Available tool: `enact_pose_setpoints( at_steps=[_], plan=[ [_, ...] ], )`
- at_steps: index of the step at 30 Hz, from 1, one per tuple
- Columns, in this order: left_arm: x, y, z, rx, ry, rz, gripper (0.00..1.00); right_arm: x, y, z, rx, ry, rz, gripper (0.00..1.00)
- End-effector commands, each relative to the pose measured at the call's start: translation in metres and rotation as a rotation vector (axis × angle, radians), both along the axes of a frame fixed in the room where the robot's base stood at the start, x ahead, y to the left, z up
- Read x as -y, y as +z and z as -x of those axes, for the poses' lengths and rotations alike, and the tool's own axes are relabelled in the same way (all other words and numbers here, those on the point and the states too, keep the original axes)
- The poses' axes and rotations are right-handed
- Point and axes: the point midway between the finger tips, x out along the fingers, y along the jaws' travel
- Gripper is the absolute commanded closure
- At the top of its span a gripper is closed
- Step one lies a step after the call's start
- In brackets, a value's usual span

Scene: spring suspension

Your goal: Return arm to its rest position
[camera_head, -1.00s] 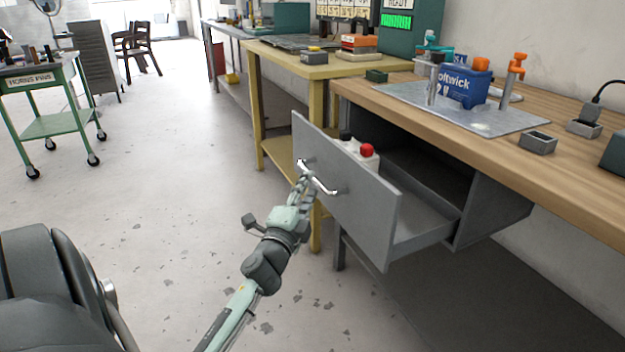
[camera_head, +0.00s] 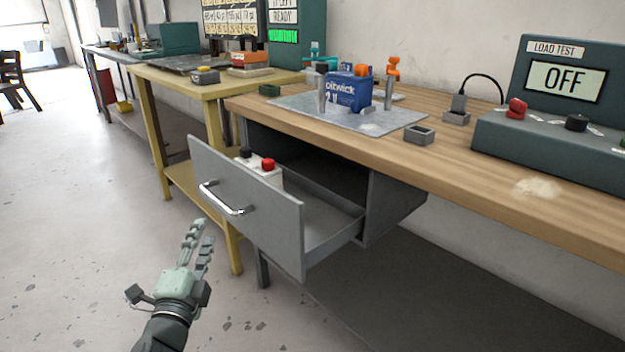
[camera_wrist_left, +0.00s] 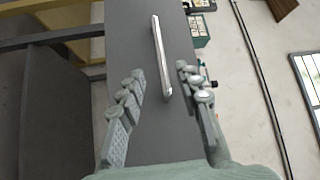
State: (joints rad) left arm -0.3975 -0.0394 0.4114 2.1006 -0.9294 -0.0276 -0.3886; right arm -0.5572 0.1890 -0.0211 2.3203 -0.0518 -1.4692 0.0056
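My left gripper (camera_head: 196,246) is in front of the open grey drawer and apart from its handle. Its two fingers are spread, with nothing between them. In the left wrist view my left gripper (camera_wrist_left: 160,100) also shows its fingers apart, with the silver handle (camera_wrist_left: 161,58) beyond them. In the head view the drawer handle (camera_head: 222,200) is on the drawer front (camera_head: 250,205). The drawer is pulled out under the wooden bench. My right gripper is in neither view.
Inside the drawer is a white box with a red knob (camera_head: 268,164) and a black knob. The wooden bench (camera_head: 470,165) holds a metal plate, a blue box (camera_head: 348,92) and a load tester (camera_head: 560,110) reading OFF. Floor is clear on the left.

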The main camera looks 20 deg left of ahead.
Motion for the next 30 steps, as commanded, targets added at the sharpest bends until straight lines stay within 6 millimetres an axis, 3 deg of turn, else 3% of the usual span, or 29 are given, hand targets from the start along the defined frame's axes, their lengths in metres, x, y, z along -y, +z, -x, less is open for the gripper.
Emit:
enact_pose_setpoints(
  at_steps=[5, 8, 11, 15, 18, 21, 25, 30],
  plan=[
    [-0.001, -0.005, 0.0, -0.007, 0.009, 0.044, 0.66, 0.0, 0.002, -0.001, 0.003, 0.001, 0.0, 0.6],
    [-0.001, -0.03, 0.0, -0.042, 0.047, 0.209, 0.66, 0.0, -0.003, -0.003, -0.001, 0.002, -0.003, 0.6],
    [0.009, -0.084, 0.007, -0.142, 0.121, 0.497, 0.66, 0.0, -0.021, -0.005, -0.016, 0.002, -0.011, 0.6],
    [0.053, -0.175, 0.041, -0.371, 0.254, 0.87, 0.66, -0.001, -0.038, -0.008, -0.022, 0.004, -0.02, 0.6],
    [0.091, -0.223, 0.077, -0.544, 0.347, 1.047, 0.66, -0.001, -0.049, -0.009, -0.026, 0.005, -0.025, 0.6],
    [0.122, -0.253, 0.113, -0.693, 0.429, 1.159, 0.66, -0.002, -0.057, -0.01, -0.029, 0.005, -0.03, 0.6],
    [0.149, -0.273, 0.146, -0.824, 0.5, 1.232, 0.66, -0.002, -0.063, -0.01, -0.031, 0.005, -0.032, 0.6],
    [0.159, -0.28, 0.161, -0.877, 0.533, 1.259, 0.66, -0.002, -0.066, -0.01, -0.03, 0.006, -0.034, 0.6]
  ],
)
